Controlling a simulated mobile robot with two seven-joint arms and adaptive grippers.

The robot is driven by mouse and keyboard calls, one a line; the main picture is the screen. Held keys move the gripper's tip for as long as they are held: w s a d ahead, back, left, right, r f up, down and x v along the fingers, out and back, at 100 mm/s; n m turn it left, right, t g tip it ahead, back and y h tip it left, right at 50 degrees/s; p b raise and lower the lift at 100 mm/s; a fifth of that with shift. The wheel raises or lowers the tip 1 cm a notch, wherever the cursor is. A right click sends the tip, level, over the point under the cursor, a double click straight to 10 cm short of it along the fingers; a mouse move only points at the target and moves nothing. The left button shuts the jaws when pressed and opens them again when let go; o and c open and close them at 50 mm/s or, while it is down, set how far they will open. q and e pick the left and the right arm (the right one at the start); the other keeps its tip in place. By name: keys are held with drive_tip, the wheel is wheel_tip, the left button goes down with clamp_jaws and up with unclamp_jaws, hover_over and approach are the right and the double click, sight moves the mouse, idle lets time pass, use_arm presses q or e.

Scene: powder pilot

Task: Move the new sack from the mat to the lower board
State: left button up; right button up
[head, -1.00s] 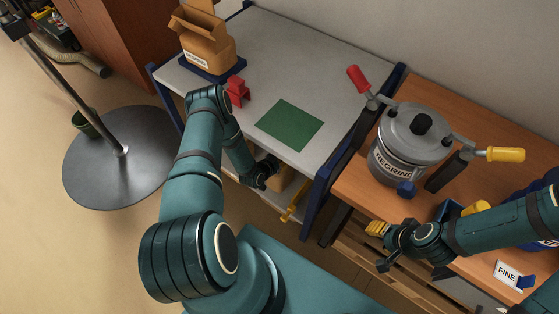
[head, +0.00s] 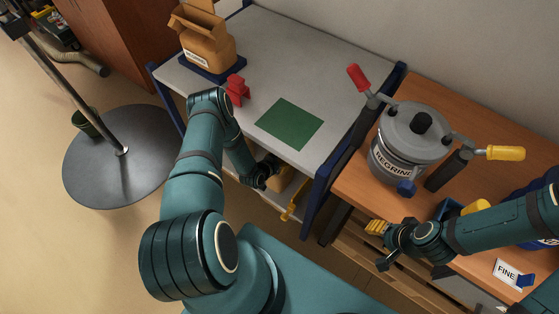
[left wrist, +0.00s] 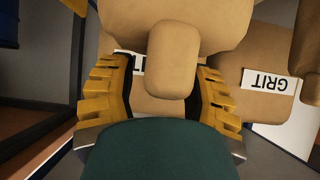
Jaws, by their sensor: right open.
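The green mat (head: 289,124) lies bare on the grey table top. Under the table's front edge, part of a tan sack (head: 285,181) shows beside my left gripper (head: 273,174); the board under it is mostly hidden. In the left wrist view, the yellow-padded fingers of my left gripper (left wrist: 165,85) stand apart on both sides of a tan knob (left wrist: 172,60), with a gap on the left. A tan sack labelled GRIT (left wrist: 268,80) is beyond the right finger. Another partly hidden label shows behind the knob. My right gripper (head: 379,247) is open and empty by the wooden bench.
An open brown sack (head: 208,48) stands on a dark blue pad at the table's back left, near a red object (head: 237,90). A grey lidded pot (head: 408,140) with red and yellow handles stands on the bench (head: 355,190). A blue table leg (head: 318,203) is close right.

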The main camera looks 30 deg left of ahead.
use_arm(q)
drive_tip(key=shift+s+f, duration=0.1)
drive_tip(key=shift+s, duration=0.1)
drive_tip(key=d+v, duration=0.1)
drive_tip(key=v, duration=1)
drive_tip(key=shift+s+a+r, duration=0.25)
drive_tip(key=shift+a+r, duration=0.15)
drive_tip(key=shift+a, duration=0.1)
